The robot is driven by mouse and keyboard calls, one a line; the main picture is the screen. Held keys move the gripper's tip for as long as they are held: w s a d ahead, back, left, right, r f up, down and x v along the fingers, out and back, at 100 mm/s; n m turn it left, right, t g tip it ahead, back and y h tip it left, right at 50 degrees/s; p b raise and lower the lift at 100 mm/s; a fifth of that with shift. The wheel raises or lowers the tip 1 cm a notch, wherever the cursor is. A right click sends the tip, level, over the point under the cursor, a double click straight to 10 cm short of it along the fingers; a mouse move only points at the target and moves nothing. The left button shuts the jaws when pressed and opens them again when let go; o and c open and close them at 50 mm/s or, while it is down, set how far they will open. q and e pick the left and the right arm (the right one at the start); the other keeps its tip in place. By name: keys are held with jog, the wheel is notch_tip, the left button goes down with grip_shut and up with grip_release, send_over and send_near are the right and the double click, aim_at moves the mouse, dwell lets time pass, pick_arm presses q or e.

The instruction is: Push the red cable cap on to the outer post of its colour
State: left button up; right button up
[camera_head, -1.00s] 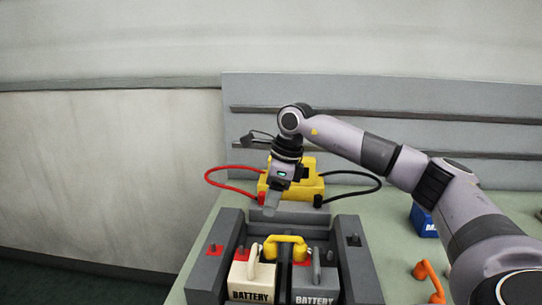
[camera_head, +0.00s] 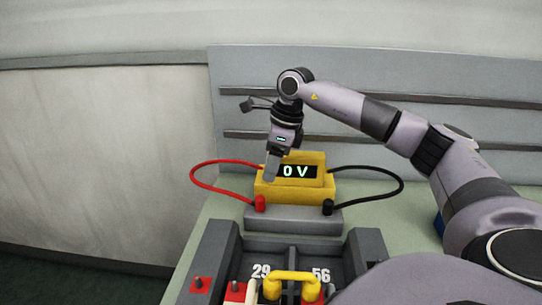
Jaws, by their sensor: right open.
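The red cable cap (camera_head: 260,203) stands on the grey block in front of the yellow meter, at the end of a red cable. The outer post on a red patch (camera_head: 198,283) is on the left wall of the grey battery tray (camera_head: 214,245), apart from the cap. My right gripper (camera_head: 270,173) points down above the red cap and in front of the meter; it is open, though the gap between its fingers is hard to see. No contact with the cap shows. My left gripper is not in view.
The yellow meter (camera_head: 262,187) reads 0 V. A black cable cap (camera_head: 327,207) stands at the right of its grey block. A yellow link (camera_head: 292,278) bridges the tray's middle. My arm covers the right side. A grey panel (camera_head: 240,80) stands behind.

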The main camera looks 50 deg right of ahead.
aim_at(261, 197)
jog(key=b+x, duration=0.6)
jog(key=x, duration=0.3)
grip_shut()
jog(key=shift+r, duration=0.1)
jog(key=shift+r+p, duration=2.3)
jog(key=shift+r, duration=0.2)
